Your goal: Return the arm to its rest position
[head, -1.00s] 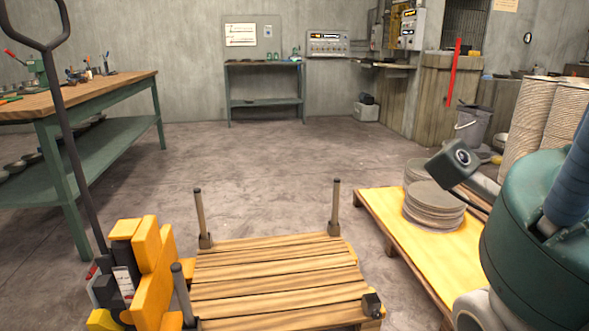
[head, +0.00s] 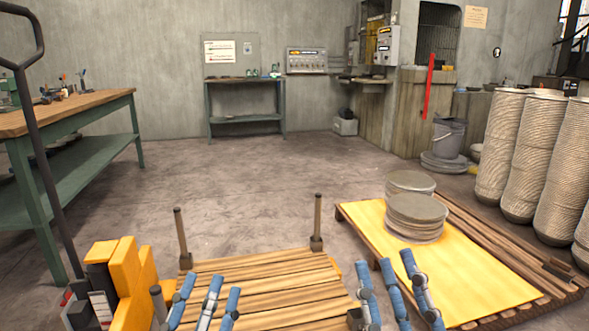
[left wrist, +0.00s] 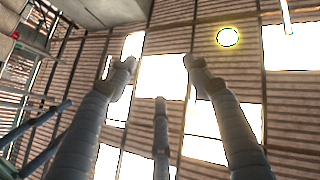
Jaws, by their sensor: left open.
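My left gripper (head: 212,281) shows at the bottom of the head view, its blue fingers pointing up in front of the slatted wooden cart. It is open and empty. In the left wrist view the fingers of my left gripper (left wrist: 160,68) stand apart with nothing between them, pointing toward the ceiling with its bright skylights. My right gripper (head: 384,261) is at the bottom, right of centre, near the cart's right edge. Its fingers are spread and nothing shows between them. The wrists and the rest of both arms are out of the head view.
The wooden cart (head: 255,277) with upright posts is in front. A pallet with a yellow sheet (head: 470,284) carries stacks of round discs (head: 416,217) at right, with tall bowl stacks (head: 510,150) behind. A green workbench (head: 85,165) stands left. The middle floor is clear.

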